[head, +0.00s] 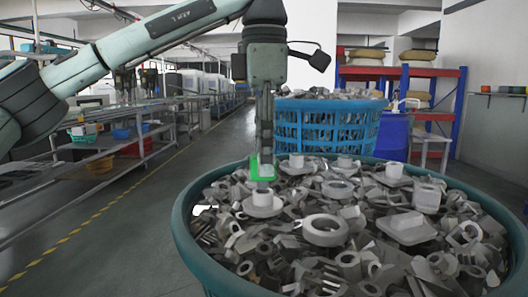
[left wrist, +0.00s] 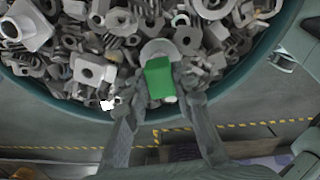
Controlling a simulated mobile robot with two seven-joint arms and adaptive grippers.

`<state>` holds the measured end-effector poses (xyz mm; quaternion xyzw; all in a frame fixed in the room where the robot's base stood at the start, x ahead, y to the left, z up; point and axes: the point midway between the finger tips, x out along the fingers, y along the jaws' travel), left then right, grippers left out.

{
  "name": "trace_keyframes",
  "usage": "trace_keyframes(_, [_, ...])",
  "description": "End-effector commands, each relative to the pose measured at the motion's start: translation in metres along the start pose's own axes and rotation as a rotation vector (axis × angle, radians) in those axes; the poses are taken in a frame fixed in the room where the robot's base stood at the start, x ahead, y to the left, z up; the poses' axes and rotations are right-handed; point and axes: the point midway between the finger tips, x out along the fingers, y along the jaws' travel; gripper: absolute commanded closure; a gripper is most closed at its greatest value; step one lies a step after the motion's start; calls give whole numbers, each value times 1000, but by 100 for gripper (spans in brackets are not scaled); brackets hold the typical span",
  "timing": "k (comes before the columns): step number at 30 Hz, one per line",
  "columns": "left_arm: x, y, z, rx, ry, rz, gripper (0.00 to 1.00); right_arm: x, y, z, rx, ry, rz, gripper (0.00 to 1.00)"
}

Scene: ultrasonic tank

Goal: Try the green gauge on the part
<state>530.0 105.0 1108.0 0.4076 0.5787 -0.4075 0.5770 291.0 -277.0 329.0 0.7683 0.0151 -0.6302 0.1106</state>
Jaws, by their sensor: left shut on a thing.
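The gauge, a small bright green block, also shows between the fingertips in the left wrist view (left wrist: 159,78). Directly below it in the head view is a grey part (head: 262,207), a round flange with a short upright boss. Its rounded edge shows behind the gauge in the left wrist view (left wrist: 158,48). The gauge seems just above the boss; I cannot tell whether they touch. My right gripper is not in view.
The teal basket (head: 183,236) is heaped with loose grey metal parts, including a ring (head: 325,231) close to the right of the flanged part. A blue basket (head: 328,131) of parts stands behind. Open floor lies left of the baskets, beside a long bench.

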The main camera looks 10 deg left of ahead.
Motion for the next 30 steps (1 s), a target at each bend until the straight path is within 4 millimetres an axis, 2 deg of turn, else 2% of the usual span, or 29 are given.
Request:
trace_keyframes(7, [0, 0, 0, 0, 0, 0, 100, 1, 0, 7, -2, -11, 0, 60])
trace_keyframes(30, [10, 0, 0, 0, 0, 0, 100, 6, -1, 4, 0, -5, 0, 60])
